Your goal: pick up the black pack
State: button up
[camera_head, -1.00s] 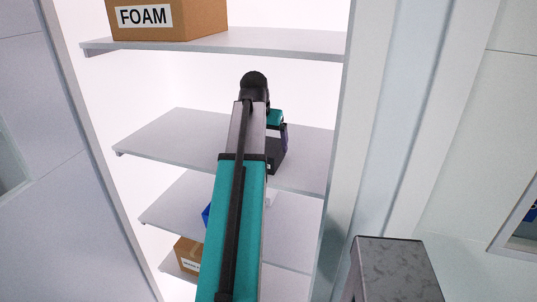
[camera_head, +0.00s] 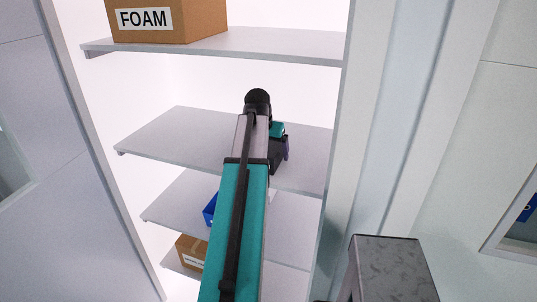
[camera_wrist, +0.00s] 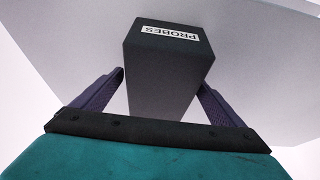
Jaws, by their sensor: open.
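The black pack (camera_wrist: 165,75) is a dark box with a white label reading PROBES, shown upside down in the wrist view. It stands on a grey shelf, and a small dark part of it (camera_head: 275,160) shows behind my arm in the head view. My gripper (camera_wrist: 160,80) is open, with one purple finger on each side of the pack's near part. I cannot tell whether the fingers touch it. In the head view my arm hides most of the pack and the gripper.
The pack's shelf (camera_head: 170,135) is bare to the left. A cardboard FOAM box (camera_head: 185,20) sits on the shelf above (camera_head: 270,42). A blue bin (camera_head: 210,208) and a cardboard box (camera_head: 190,251) are on lower shelves. A white upright frame (camera_head: 350,150) borders the shelves on the right.

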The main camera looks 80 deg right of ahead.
jog(key=shift+c, duration=0.4)
jog(key=c, duration=1.2)
jog(key=shift+o, duration=0.2)
jog(key=shift+r, duration=0.25)
jog(key=shift+d+r+b, duration=0.1)
jog(key=shift+r+b, duration=1.05)
jog(key=shift+r, duration=0.25)
jog(key=w+a+r+b, duration=0.1)
jog(key=a+b, duration=0.4)
jog(key=a, duration=1.1)
jog(key=shift+w+r, duration=0.15)
jog(key=shift+r, duration=0.25)
